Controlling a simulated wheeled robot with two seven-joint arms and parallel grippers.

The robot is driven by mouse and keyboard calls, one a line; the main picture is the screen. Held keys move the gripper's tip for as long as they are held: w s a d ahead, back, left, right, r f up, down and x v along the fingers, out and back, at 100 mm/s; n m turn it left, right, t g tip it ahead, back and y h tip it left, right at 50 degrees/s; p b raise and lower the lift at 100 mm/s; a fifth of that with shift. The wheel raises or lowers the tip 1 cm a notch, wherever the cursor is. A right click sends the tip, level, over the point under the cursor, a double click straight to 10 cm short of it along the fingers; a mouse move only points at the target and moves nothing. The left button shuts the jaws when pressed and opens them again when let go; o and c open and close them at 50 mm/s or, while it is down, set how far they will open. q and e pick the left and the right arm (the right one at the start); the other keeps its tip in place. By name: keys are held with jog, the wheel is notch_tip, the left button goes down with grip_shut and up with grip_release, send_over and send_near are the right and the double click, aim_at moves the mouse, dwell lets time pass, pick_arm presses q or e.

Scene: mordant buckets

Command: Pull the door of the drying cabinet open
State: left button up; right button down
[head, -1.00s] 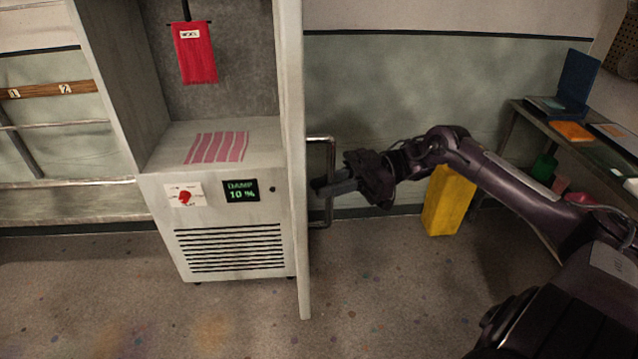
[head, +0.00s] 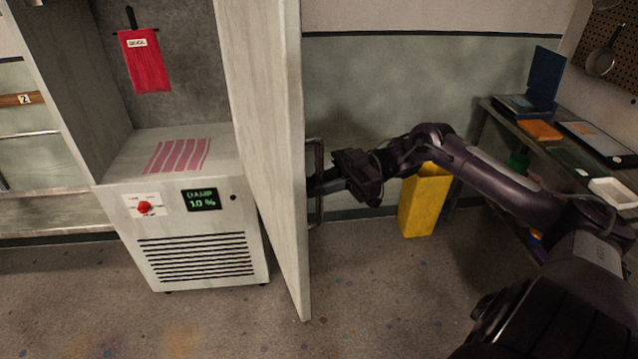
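The drying cabinet (head: 190,270) stands at the left, its front open to view. Its pale door (head: 270,140) is swung out and seen at a steep angle, its inner face partly visible. The metal bar handle (head: 319,160) is on the door's outer face, partly hidden by the door edge. My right gripper (head: 322,182) is at the handle, with its fingers reaching to the bar. The fingertips are partly hidden behind the door edge, so their grip is not clear. My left gripper is not in view.
A yellow bin (head: 423,205) stands behind my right arm. A bench (head: 560,150) with trays is at the right. The floor before the cabinet is clear.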

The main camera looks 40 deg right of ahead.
jog(key=c, duration=1.5)
grip_release()
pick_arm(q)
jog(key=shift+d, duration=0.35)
